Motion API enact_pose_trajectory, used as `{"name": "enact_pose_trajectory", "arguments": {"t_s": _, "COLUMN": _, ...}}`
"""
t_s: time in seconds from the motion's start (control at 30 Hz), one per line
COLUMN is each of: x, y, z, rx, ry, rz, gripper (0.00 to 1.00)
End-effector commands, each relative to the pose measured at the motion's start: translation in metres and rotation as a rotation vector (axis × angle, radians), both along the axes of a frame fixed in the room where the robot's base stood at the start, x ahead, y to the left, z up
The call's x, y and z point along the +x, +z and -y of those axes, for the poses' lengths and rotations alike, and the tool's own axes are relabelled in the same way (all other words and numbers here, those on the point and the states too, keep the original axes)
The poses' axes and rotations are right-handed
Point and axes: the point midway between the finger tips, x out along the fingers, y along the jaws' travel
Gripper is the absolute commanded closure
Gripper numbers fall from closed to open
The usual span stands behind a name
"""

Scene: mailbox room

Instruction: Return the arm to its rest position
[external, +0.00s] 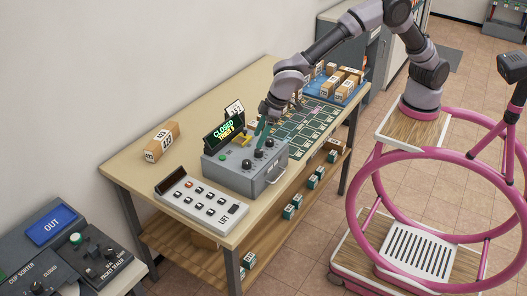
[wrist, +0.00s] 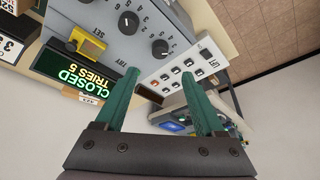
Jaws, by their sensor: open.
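My gripper (external: 266,130) is above the grey control box (external: 243,178) on the table, just behind its dials. In the wrist view my gripper (wrist: 166,98) shows two green fingers spread apart with nothing between them. The box has black knobs, and its lit sign (wrist: 66,72) reads "CLOSED TRIES 5". The sign also shows in the external view (external: 224,132). My arm reaches from the pink-framed base over the table, bent at the elbow. I cannot tell whether the fingers touch the box.
A white keypad panel (external: 201,196) lies in front of the box. A cardboard parcel (external: 162,141) sits at the table's left. A green gridded mat (external: 312,119) and a blue tray (external: 350,96) with parcels lie to the right. Small green boxes (external: 289,211) stand on the lower shelf.

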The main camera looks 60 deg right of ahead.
Motion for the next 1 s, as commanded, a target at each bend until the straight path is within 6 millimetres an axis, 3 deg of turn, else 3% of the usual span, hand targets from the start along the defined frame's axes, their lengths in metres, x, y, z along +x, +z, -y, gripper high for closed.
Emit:
{"name": "enact_pose_trajectory", "arguments": {"t_s": 0.3, "x": 0.002, "y": 0.003, "z": 0.002, "rx": 0.003, "ry": -0.005, "rz": 0.0, "gripper": 0.29}}
{"name": "enact_pose_trajectory", "arguments": {"t_s": 0.37, "x": 0.008, "y": 0.01, "z": 0.01, "rx": 0.009, "ry": -0.019, "rz": -0.002, "gripper": 0.29}}
{"name": "enact_pose_trajectory", "arguments": {"t_s": 0.47, "x": 0.027, "y": 0.037, "z": 0.04, "rx": 0.03, "ry": -0.071, "rz": -0.011, "gripper": 0.29}}
{"name": "enact_pose_trajectory", "arguments": {"t_s": 0.57, "x": 0.05, "y": 0.078, "z": 0.091, "rx": 0.065, "ry": -0.151, "rz": -0.027, "gripper": 0.29}}
{"name": "enact_pose_trajectory", "arguments": {"t_s": 0.73, "x": 0.072, "y": 0.148, "z": 0.201, "rx": 0.132, "ry": -0.308, "rz": -0.052, "gripper": 0.29}}
{"name": "enact_pose_trajectory", "arguments": {"t_s": 0.87, "x": 0.068, "y": 0.192, "z": 0.285, "rx": 0.186, "ry": -0.42, "rz": -0.061, "gripper": 0.29}}
{"name": "enact_pose_trajectory", "arguments": {"t_s": 1.0, "x": 0.046, "y": 0.228, "z": 0.369, "rx": 0.241, "ry": -0.533, "rz": -0.059, "gripper": 0.29}}
